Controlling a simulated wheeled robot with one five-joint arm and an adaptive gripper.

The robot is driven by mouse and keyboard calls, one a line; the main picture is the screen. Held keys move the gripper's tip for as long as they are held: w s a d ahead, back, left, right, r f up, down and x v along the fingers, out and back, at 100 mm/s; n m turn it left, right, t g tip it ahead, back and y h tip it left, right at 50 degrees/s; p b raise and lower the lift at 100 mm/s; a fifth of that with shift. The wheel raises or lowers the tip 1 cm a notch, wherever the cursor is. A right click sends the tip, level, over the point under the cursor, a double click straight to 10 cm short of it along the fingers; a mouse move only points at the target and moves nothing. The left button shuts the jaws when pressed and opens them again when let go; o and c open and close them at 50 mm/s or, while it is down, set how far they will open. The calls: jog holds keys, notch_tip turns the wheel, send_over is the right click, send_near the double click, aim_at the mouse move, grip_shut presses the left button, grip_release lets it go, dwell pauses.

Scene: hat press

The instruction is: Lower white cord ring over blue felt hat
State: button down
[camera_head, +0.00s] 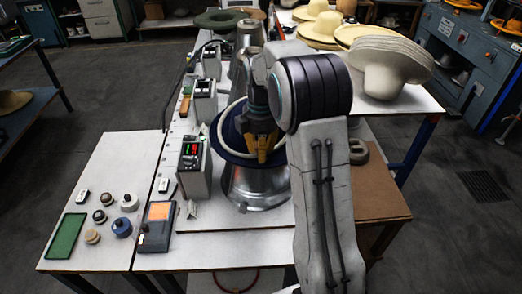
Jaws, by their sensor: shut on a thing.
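A blue felt hat (228,152) sits on a silver metal press form (254,187) in the middle of the table; only part of its brim shows. A white cord ring (220,122) is around the hat area, its left arc visible above the brim. My gripper (262,155) has yellow fingers and points down in front of the hat, at the ring's near side. It is shut on the white cord ring, though the grip itself is hard to see. My arm hides the right side of the hat and ring. I cannot tell whether the ring touches the hat.
A control box (193,165) with lit digits stands left of the hat. Stacked cream hats (391,62) stand at back right.

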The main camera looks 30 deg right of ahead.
jog(key=shift+s+d+f+b, duration=0.25)
jog(key=shift+f+b, duration=0.3)
jog(key=shift+f, duration=0.15)
jog(key=shift+s+d+f+b, duration=0.1)
jog(key=shift+s+f+b, duration=0.1)
jog(key=shift+f+b, duration=0.4)
dwell(0.7)
jog(key=shift+s+a+f+b, duration=0.1)
jog(key=shift+f+b, duration=0.25)
jog(key=shift+f, duration=0.4)
dwell(0.6)
jog(key=c, duration=0.9)
grip_release()
jog(key=shift+r, duration=0.15)
jog(key=shift+w, duration=0.2)
jog(key=shift+w+r, duration=0.1)
jog(key=shift+r, duration=0.2)
jog(key=shift+r+p, duration=0.2)
jog(key=shift+p, duration=0.25)
jog(key=shift+r+p, duration=2.85)
jog(key=shift+r, duration=0.5)
